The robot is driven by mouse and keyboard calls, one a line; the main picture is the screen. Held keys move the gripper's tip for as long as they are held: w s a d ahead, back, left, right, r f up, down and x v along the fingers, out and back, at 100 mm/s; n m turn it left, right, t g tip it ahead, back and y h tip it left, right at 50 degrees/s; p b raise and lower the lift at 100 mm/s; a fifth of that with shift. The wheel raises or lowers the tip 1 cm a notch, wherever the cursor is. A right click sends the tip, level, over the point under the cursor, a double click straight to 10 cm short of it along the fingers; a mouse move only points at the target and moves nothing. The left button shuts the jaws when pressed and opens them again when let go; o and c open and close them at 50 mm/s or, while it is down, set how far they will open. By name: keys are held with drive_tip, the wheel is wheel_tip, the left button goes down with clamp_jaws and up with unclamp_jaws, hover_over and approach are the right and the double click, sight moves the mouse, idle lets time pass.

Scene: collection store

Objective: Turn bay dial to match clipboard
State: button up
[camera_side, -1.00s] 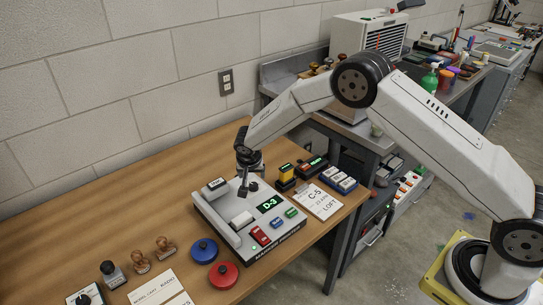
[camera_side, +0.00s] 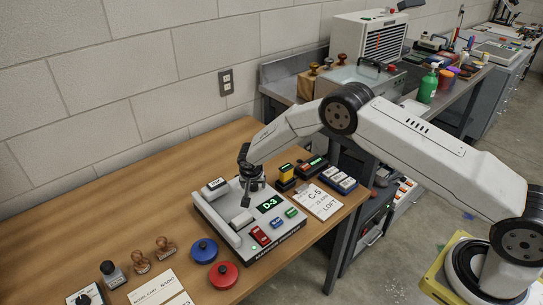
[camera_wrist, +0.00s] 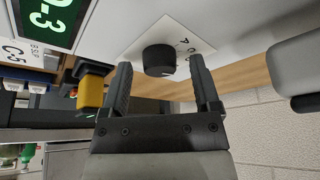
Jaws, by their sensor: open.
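The bay dial (camera_wrist: 159,60) is a black round knob on a white plate with letters, between and just beyond my fingers in the wrist view. My gripper (camera_wrist: 162,75) is open around the line of the dial; I cannot tell whether the fingers reach alongside it. In the side view my gripper (camera_side: 247,200) is low over the back of the grey printer box (camera_side: 250,248) and hides the dial. The green display (camera_side: 269,203) reads D-3. The clipboard card (camera_side: 318,200) to the right reads C-5 and LOFT.
The box carries a red button (camera_side: 260,237), a blue button (camera_side: 277,223), a green button (camera_side: 291,212) and a white block (camera_side: 241,220). A yellow-topped stamp (camera_side: 286,173) stands behind. Blue (camera_side: 203,250) and red (camera_side: 223,274) round pads lie at the front left.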

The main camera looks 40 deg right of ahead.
clamp_jaws()
drive_tip(key=shift+n, duration=0.4)
drive_tip(key=shift+s+d+n+t+y, duration=0.15)
drive_tip(key=shift+n+y, duration=0.35)
drive_tip(key=shift+n, duration=0.7)
drive_tip(key=shift+w+n+t+y, duration=0.1)
drive_tip(key=shift+n+t+y, duration=0.3)
drive_tip(key=shift+n, duration=1.1)
unclamp_jaws()
